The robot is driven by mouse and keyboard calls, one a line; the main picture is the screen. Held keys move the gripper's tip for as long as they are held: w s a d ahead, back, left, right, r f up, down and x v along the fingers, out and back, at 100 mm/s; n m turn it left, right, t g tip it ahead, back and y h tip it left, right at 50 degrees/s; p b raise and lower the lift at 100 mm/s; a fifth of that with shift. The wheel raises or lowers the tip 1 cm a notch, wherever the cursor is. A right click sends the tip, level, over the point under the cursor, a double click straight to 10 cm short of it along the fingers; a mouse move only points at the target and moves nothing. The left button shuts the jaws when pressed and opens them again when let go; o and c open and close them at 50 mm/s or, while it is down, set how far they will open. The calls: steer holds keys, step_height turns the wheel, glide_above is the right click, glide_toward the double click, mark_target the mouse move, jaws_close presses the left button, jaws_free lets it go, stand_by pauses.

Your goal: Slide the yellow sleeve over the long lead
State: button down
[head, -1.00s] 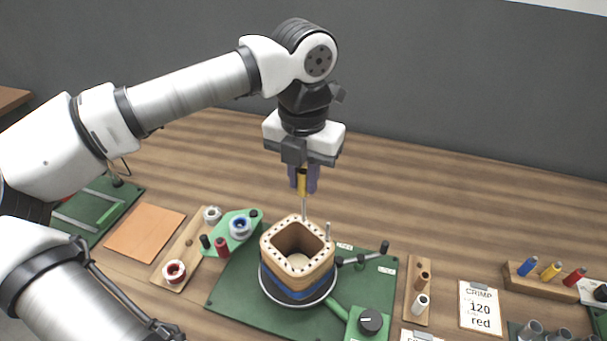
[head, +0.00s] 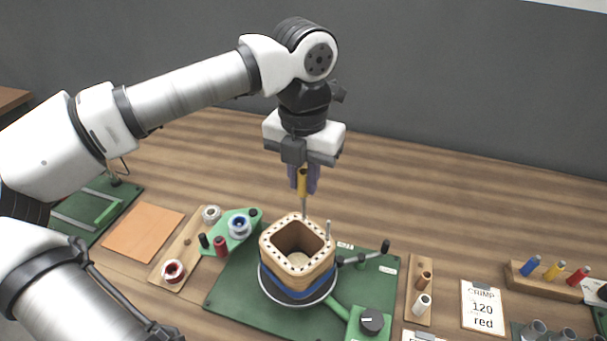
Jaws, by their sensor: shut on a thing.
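My gripper (head: 304,188) points down above the back edge of the coil and is shut on the yellow sleeve (head: 302,182), which is held upright. The long lead (head: 304,208) is a thin grey rod standing up from the back rim of the coil (head: 272,242). Its top meets the lower end of the sleeve in this view; how far it goes inside is hidden. A shorter lead (head: 328,229) stands at the coil's right rim. The coil is a square wooden-topped former with a blue band on a round base.
The coil stands on a green mat (head: 236,291) with a black-knobbed control (head: 371,321) in front and a dark-handled lever (head: 385,247) at right. A spool rack (head: 181,250) is left. A card (head: 483,306) and a block of coloured-handled tools (head: 545,284) are right.

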mark_target(303, 195)
steer(key=shift+f+b, duration=0.7)
steer(key=shift+f+b, duration=0.65)
steer(key=shift+f, duration=0.15)
stand_by(0.4)
steer(key=shift+f+b, duration=0.65)
steer(key=shift+b, duration=0.2)
steer(key=shift+f, duration=0.2)
steer(key=shift+f+b, duration=0.35)
steer(key=shift+b, duration=0.25)
steer(key=c, duration=0.8)
jaws_free()
steer(key=shift+c, duration=0.2)
